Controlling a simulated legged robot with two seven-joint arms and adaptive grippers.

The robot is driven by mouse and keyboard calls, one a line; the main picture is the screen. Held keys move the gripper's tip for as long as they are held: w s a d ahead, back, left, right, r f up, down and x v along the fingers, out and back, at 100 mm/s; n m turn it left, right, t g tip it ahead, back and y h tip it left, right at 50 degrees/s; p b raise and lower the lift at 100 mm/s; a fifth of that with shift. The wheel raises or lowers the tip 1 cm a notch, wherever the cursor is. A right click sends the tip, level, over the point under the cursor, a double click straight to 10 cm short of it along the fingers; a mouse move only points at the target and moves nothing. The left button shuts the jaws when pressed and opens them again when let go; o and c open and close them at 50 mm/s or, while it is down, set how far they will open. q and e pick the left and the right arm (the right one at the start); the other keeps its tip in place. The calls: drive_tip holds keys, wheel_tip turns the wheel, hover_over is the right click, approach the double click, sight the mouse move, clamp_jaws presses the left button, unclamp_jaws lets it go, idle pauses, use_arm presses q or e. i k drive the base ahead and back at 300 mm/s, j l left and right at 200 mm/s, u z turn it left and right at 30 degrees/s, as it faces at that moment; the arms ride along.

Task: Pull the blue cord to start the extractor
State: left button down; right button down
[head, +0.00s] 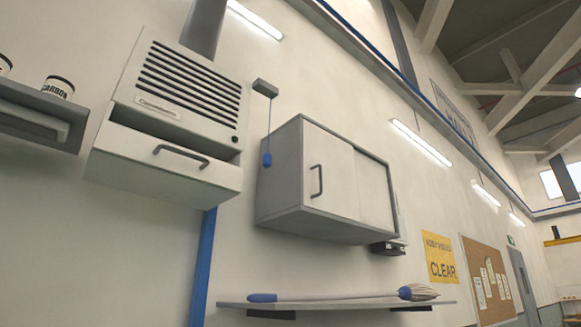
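The blue cord (269,128) hangs from a small grey box on the wall and ends in a blue pull handle (267,159). It hangs between the extractor and a grey wall cabinet, and its lower end is close to the cabinet's left edge. The extractor (185,85) is a white slatted unit with a dark duct at its top. It has a small dark round spot at its lower right and a drawer-like front with a handle below. Neither of my grippers shows in the head view.
The grey wall cabinet (337,187) has a dark handle. Below it, a shelf (330,305) holds a mop with a blue end (340,296). At the left, another shelf (35,122) holds a can labelled CARBON (58,87). A yellow CLEAR sign (439,257) is at the right.

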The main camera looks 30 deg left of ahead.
sight(267, 157)
drive_tip(key=i+l, duration=0.4)
drive_tip(key=u, duration=2.65)
